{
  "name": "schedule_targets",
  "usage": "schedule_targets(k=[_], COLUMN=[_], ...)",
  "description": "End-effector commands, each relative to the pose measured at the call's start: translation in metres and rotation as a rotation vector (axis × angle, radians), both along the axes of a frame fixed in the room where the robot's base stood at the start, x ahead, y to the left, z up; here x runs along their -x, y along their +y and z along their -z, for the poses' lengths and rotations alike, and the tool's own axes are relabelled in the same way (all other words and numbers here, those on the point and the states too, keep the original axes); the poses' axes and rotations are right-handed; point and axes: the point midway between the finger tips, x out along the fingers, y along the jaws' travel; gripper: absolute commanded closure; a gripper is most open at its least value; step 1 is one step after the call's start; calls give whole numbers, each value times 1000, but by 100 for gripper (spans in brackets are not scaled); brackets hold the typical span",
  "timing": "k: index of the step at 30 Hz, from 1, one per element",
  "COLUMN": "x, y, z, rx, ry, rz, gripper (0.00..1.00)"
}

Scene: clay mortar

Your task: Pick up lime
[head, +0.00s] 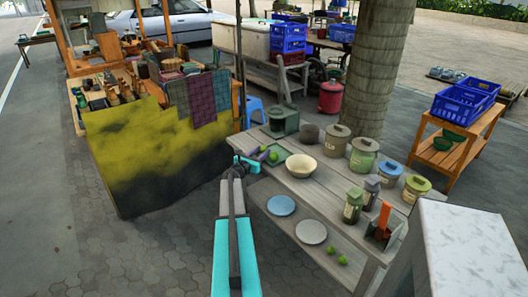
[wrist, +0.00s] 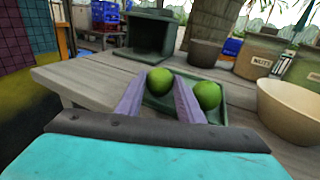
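Two green limes lie on a small green tray (wrist: 158,110) at the left end of the wooden table. In the wrist view, one lime (wrist: 159,80) shows between and just beyond the tips of my gripper (wrist: 160,92). The other lime (wrist: 207,95) sits just right of the right finger. My gripper's purple fingers are spread, and I see nothing held. In the head view my gripper (head: 251,158) is over the table's left edge, beside the limes (head: 273,157). Whether the fingers touch a lime is unclear.
A cream bowl (head: 303,166) stands right of the tray, with a dark green box (head: 283,121) and canisters (head: 363,156) behind. Two more limes (head: 342,260) lie on the lower shelf. Plates (head: 311,232) sit near the front edge. A cloth-draped stall (head: 150,155) stands left.

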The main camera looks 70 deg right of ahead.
Motion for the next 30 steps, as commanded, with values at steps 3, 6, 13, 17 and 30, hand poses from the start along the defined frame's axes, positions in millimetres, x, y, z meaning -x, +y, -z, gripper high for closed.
schedule_targets(k=[3,6,13,17,30], x=[0,0,0,1,-3], y=[0,0,0,0,28], z=[0,0,-2,-8,-34], rx=[0,0,1,1,0], ry=[0,0,-1,-2,0], rz=[0,0,1,1,-1], gripper=[89,89,89,89,89])
